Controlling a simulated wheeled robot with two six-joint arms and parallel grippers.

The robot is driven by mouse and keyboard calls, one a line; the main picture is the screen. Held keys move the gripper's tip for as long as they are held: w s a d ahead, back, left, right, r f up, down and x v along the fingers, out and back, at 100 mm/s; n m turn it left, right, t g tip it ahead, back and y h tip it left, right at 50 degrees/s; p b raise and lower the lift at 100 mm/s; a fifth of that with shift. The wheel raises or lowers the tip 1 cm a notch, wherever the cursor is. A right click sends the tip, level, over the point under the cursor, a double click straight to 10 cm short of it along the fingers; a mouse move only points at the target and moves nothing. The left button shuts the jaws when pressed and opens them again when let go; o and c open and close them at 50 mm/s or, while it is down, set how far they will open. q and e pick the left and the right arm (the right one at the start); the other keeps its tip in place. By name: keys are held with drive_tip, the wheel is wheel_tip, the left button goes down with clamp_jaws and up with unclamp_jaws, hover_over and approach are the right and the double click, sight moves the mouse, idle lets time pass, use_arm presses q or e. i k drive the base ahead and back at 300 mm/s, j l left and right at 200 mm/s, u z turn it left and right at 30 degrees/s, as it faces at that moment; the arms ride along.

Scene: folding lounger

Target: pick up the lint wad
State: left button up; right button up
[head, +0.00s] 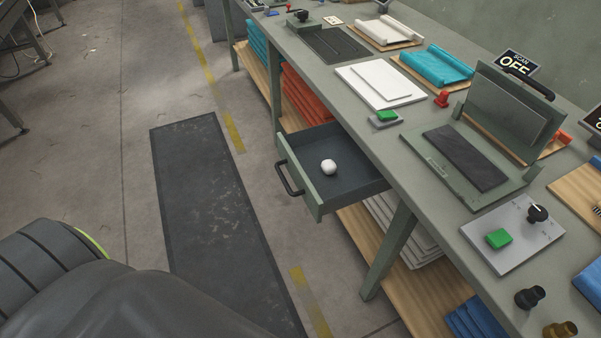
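A small round white lint wad (328,167) lies inside an open drawer (315,200) under the long green workbench. It rests on the dark drawer floor, towards the drawer's front left. The drawer is pulled out to the left and has a black handle (289,179) on its front. Neither of my grippers shows in the head view. Dark grey parts at the lower left look like my own arm or body.
The workbench top (400,167) carries a press with its lid raised (507,100), a white board (380,83), a control plate (513,234) and folded cloths. Shelves with cloth stacks lie below. A dark floor mat (215,200) lies clear left of the drawer.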

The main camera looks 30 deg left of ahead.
sight(329, 167)
drive_tip(key=i+j+z, duration=0.1)
drive_tip(key=j, duration=0.4)
drive_tip(key=i+j+z, duration=0.1)
drive_tip(key=j, duration=0.45)
drive_tip(key=i+j+z, duration=0.15)
drive_tip(key=j, duration=0.35)
drive_tip(key=i+j+z, duration=0.1)
drive_tip(key=j, duration=0.45)
